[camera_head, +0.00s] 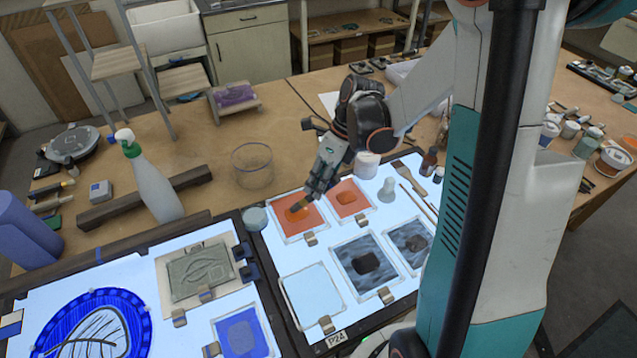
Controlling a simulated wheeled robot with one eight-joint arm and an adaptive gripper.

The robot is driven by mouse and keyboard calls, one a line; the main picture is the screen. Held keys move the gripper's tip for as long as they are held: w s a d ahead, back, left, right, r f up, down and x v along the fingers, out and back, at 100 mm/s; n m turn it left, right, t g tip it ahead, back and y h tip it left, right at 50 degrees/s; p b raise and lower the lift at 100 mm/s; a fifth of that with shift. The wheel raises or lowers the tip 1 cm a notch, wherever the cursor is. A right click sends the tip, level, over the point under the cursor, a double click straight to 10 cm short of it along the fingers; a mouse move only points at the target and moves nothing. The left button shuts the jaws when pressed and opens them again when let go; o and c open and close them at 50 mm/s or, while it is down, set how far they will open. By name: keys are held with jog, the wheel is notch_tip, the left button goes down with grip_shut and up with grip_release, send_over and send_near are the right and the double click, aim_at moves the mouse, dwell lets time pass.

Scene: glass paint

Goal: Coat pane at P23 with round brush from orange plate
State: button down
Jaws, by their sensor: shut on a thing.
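My gripper (316,193) points down over the nearer-left orange plate (312,222) on the lit table. It is shut on a brush (299,206), whose small tan end shows at the plate; whether it touches the paint I cannot tell. A second orange plate (345,188) lies just to the right. A pale clear pane (312,292) lies in front, with a clip at its front edge and a label reading P24 (337,339) near its corner. Two dark mottled panes (365,268) (415,244) lie to its right. No P23 label is readable.
A glass jar (252,165), a spray bottle (148,180) and a long dark bar (140,200) stand behind and left. Flat brushes (412,181) and small pots lie at the right. Another lit panel at left holds a blue round piece (95,325).

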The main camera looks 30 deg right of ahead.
jog(key=shift+f+b, duration=0.45)
jog(key=shift+b, duration=0.1)
dwell(1.2)
jog(key=shift+r, duration=0.15)
jog(key=shift+r+p, duration=0.7)
jog(key=shift+r, duration=0.3)
jog(key=shift+r, duration=0.1)
jog(key=shift+r+p, duration=1.3)
jog(key=shift+r, duration=0.65)
jog(key=shift+f, duration=0.1)
